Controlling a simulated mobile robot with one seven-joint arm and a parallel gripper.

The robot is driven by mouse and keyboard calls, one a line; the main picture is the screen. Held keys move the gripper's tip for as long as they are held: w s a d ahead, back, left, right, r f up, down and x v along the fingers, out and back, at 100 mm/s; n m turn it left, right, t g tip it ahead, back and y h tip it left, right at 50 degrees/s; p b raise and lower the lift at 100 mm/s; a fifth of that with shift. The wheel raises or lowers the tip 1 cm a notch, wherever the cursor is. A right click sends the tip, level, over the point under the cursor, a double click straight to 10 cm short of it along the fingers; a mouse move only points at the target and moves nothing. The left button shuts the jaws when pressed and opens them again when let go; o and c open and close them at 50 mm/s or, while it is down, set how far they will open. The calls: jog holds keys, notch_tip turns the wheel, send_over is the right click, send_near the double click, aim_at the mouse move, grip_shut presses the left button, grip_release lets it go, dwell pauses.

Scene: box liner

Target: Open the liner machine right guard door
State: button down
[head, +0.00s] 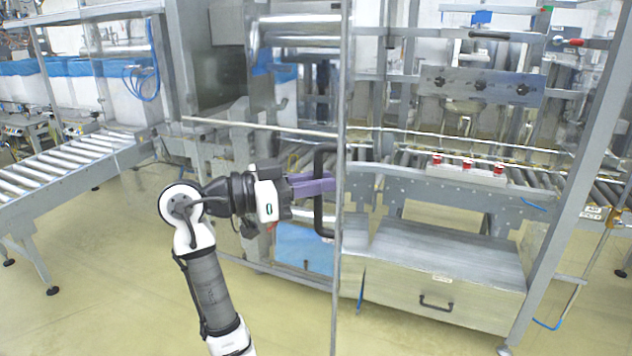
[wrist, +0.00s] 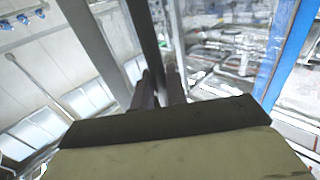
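The guard door is a clear panel in a thin grey metal frame (head: 341,90). A black U-shaped handle (head: 318,218) stands upright near its edge, left of the frame post in the head view. My gripper (head: 318,185) has purple fingers and reaches in from the left at the handle's middle height. In the wrist view the handle shows as a dark bar (wrist: 143,30) that runs down between the two fingertips (wrist: 159,90). The fingers look close against it on both sides. The exact contact is partly hidden. I cannot tell how far the door stands from its frame.
A roller conveyor (head: 75,158) lies at left. A metal box with a drawer handle (head: 445,275) stands low at right, beside a slanted grey post (head: 575,180). Red-topped buttons (head: 467,165) sit behind the door line. The floor (head: 110,280) in front is clear.

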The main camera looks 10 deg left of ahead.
jog(key=c, duration=1.5)
grip_release()
jog(key=shift+w+d, duration=0.15)
jog(key=shift+w, duration=0.1)
jog(key=shift+s, duration=0.1)
jog(key=b+v, duration=0.2)
jog(key=v, duration=1.2)
jog(key=shift+b, duration=0.3)
